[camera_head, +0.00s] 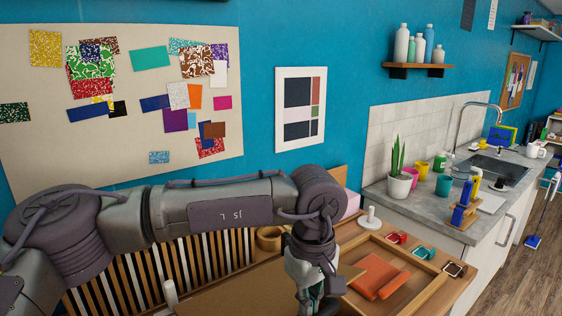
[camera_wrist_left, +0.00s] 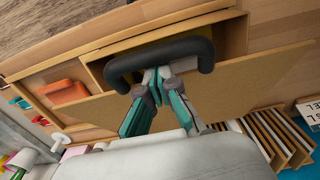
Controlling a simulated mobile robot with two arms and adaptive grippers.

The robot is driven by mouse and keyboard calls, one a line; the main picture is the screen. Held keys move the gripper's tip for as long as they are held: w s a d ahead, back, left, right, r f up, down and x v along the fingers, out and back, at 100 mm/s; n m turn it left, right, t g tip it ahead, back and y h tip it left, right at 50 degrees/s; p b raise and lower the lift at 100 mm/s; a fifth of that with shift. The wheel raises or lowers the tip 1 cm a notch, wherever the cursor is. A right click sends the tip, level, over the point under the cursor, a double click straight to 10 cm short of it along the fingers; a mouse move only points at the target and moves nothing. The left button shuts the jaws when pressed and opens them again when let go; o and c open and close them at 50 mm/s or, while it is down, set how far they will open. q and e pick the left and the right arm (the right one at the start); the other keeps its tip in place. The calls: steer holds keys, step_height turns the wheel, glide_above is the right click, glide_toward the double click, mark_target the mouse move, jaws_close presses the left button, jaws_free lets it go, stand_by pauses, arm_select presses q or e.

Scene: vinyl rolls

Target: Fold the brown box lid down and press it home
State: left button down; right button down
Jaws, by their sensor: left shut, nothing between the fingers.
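The brown box lid (camera_head: 245,292) shows as a flat brown panel at the bottom of the head view, beside my left gripper. In the left wrist view the brown panel (camera_wrist_left: 265,82) runs across behind the fingers, tilted in the picture. An open wooden compartment (camera_wrist_left: 230,38) lies beyond it. My left gripper (camera_head: 315,305) points down at the lid's right part; its fingers (camera_wrist_left: 162,72) are together with nothing between them. A dark curved bar (camera_wrist_left: 165,48) crosses at the fingertips; I cannot tell whether they touch it. My right gripper is out of view.
A wooden tray (camera_head: 432,290) with orange pieces (camera_head: 378,275) stands right of the gripper. A white peg stand (camera_head: 370,218) and a tape roll (camera_head: 269,238) stand at the back. Striped slats (camera_head: 150,270) are at left.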

arm_select(q)
step_height(320, 180, down, 8)
steer(key=s+d+b, duration=0.2)
steer(key=b, duration=0.5)
steer(key=shift+s, duration=0.3)
stand_by(0.4)
steer(key=shift+r+p, duration=1.25)
steer(key=shift+r, duration=1.35)
step_height(320, 180, up, 11)
steer(key=p, duration=0.6)
steer(key=shift+f, duration=0.15)
